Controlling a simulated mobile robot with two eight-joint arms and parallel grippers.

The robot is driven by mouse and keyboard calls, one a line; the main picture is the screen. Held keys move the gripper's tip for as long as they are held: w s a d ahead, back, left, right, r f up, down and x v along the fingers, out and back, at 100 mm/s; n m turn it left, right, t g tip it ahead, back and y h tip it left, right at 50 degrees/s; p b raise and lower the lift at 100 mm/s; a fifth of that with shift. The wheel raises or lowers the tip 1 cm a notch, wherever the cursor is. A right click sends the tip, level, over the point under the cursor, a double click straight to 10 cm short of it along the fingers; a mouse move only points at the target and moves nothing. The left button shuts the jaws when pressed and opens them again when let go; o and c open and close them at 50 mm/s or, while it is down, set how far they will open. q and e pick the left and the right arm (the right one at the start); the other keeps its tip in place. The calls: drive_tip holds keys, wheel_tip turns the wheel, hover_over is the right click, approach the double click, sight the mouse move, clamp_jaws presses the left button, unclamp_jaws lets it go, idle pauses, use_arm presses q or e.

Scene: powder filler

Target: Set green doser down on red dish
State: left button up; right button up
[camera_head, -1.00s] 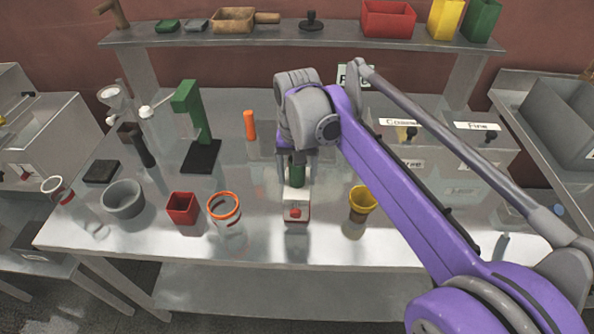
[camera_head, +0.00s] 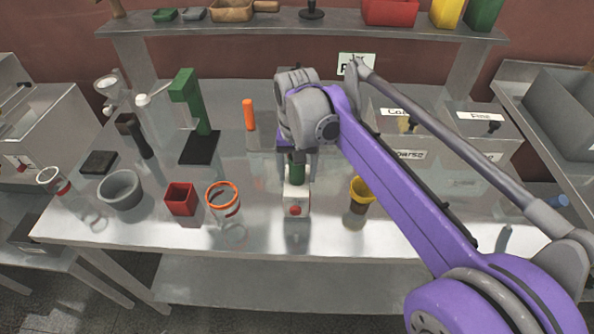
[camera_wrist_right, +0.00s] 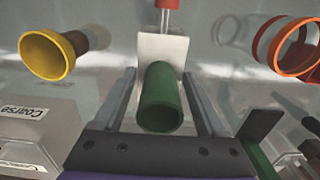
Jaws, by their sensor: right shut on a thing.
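The green doser (camera_head: 297,168) is a green tube at a white block (camera_head: 296,194) with a red knob in front, near the table's front middle. Whether tube and block are one piece I cannot tell. My right gripper (camera_head: 298,181) points down and is shut on the green tube. In the right wrist view the green doser (camera_wrist_right: 160,100) lies between both fingers of the gripper (camera_wrist_right: 159,82), its open end toward the camera. The red dish (camera_head: 181,199), a small square cup, stands upright to the left, apart from the gripper. My left gripper is not in view.
An orange-rimmed glass jar (camera_head: 223,197) stands between the red dish and the doser. A yellow-rimmed cup (camera_head: 360,194) is right of the gripper. A grey bowl (camera_head: 121,189) and green stand (camera_head: 190,105) are left. Labelled bins (camera_head: 408,128) stand at the right.

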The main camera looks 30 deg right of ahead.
drive_tip(key=shift+f, duration=0.65)
idle(0.4)
drive_tip(key=o, duration=1.5)
wheel_tip(320, 180, up, 11)
drive_tip(key=shift+f, duration=0.1)
